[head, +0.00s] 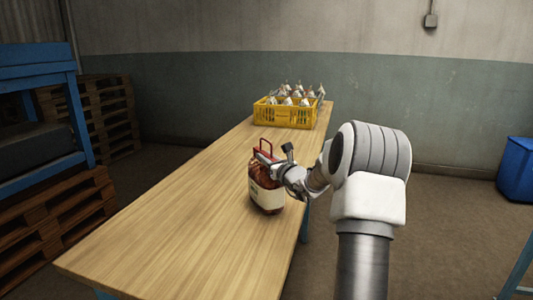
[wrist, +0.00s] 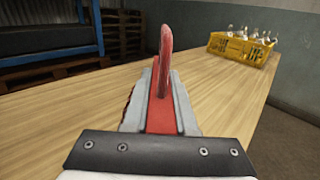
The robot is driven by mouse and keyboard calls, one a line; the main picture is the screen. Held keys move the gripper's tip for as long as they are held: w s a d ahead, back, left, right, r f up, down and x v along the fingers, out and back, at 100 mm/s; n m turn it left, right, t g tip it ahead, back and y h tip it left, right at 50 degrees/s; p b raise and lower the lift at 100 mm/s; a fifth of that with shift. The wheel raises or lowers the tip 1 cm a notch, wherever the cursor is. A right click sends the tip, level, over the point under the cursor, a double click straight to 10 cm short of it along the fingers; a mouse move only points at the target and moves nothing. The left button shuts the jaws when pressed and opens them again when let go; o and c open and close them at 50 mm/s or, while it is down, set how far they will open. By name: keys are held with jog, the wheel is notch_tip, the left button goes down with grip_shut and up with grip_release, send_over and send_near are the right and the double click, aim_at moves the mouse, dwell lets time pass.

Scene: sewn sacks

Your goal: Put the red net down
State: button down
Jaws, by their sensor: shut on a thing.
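The red net (head: 266,193) is a bulging reddish-brown sack with a pale label band and a red handle loop at its top. It is upright at the right part of the wooden table (head: 170,233); I cannot tell whether its base touches the top. My gripper (head: 268,160) is at the top of the net, shut on its red upper band. In the wrist view the red band and handle of the net (wrist: 164,90) stand between my two grey fingers (wrist: 160,105). The body of the net is mostly hidden there.
A yellow crate (head: 284,116) with several pale, pointed-top items stands at the table's far end. The table is bare around the net to the left and front. A blue rack (head: 40,75) and wooden pallets (head: 55,228) stand at left, a blue bin (head: 517,168) at right.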

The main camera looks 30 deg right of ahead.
jog(key=shift+r, duration=0.2)
jog(key=c, duration=1.1)
grip_release()
jog(key=shift+f, duration=0.2)
jog(key=o, duration=0.4)
jog(key=shift+r, duration=0.15)
jog(key=s, duration=0.4)
jog(key=s+p, duration=0.1)
jog(key=s, duration=0.7)
jog(key=shift+a+p, duration=0.35)
